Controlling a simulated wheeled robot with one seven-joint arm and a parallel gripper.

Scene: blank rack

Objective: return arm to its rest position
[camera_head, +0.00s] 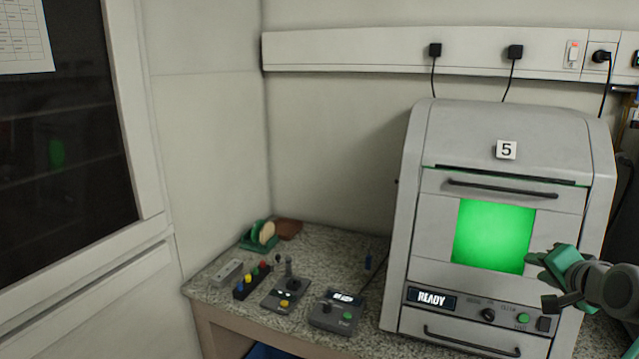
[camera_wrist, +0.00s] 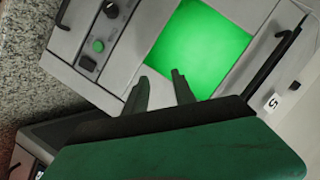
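My gripper (camera_head: 548,280) is at the right in the head view, in front of the lower right part of a grey machine (camera_head: 430,150) marked 5. In the wrist view my gripper (camera_wrist: 160,88) shows two dark fingers standing apart with nothing between them. The machine's lit green window (camera_wrist: 200,45) lies beyond the fingertips. The machine's display (camera_head: 432,299) reads READY. I cannot tell from these views whether a finger touches the machine.
The speckled worktop (camera_head: 225,292) bears a joystick unit (camera_head: 287,290), a grey control box (camera_head: 336,312), a row of coloured knobs (camera_head: 252,281) and a green holder (camera_head: 260,238) with discs. A dark-glazed cabinet (camera_head: 60,130) stands at the left. The machine's handles (camera_head: 500,189) stick out in front.

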